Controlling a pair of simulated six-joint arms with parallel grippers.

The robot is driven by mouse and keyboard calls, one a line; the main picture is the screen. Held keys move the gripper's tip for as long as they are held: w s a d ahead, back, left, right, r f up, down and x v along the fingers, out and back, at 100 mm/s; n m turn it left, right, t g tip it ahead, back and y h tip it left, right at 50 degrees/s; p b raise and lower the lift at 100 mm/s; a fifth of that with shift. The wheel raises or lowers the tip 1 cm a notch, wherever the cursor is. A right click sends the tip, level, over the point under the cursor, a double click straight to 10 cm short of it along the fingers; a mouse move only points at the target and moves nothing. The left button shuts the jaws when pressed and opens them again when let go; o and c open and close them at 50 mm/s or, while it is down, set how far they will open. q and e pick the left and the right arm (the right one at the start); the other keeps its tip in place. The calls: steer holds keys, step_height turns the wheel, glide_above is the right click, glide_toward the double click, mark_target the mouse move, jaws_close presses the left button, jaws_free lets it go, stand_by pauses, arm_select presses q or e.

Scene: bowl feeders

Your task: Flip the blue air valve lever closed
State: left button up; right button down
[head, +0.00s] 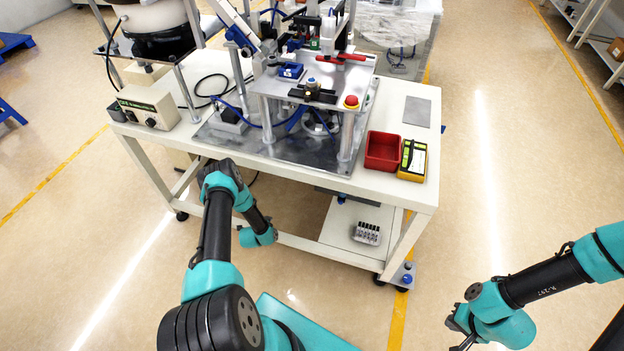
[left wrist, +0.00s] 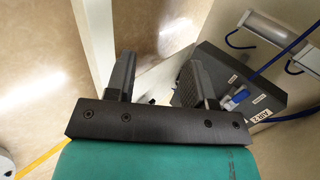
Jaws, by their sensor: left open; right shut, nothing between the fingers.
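The blue air valve lever (left wrist: 236,100) shows in the left wrist view as a small blue part on a dark grey box (left wrist: 262,92) with white labels. My left gripper (left wrist: 158,82) is open with nothing between its fingers. Its right finger overlaps the left part of the box in the picture, and the lever lies just right of that finger. I cannot tell whether they touch. In the head view my left arm reaches to the table's front side, and its fingers are hidden there. My right gripper (head: 460,328) is shut and empty, low at the right, far from the table.
A white table (head: 400,187) carries the feeder machine, a red bin (head: 382,150), a yellow box (head: 412,160) and a control box (head: 146,107). Blue hoses (left wrist: 285,50) run beside the dark box. A white table leg (left wrist: 95,40) stands close to the left finger.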

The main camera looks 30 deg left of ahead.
arm_select(q)
steer(key=s+d+f+n+g+h, duration=0.1)
steer(key=s+d+f+n+g, duration=0.2)
steer(key=s, duration=0.3)
steer(key=s+d+f+n+g+h, duration=0.1)
steer(key=s+d+f+n+g, duration=0.25)
steer(key=s, duration=0.25)
steer(key=d+r+n+h, duration=0.3)
steer(key=d+n+h, duration=0.4)
steer(key=d, duration=0.7)
steer(key=w+d+r+n+t, duration=0.2)
steer(key=w+r+n+t, duration=0.25)
steer(key=w, duration=0.25)
steer(key=w+d+r+n+t, duration=0.2)
steer(key=w+r+n+t, duration=0.1)
steer(key=w+n, duration=0.3)
steer(key=w+a+r+n+t+y, duration=0.7)
steer(key=w+a+n+y, duration=0.2)
steer(key=a, duration=0.3)
steer(key=shift+w+n+y, duration=0.2)
steer(key=shift+n+y, duration=0.5)
steer(key=shift+n, duration=0.1)
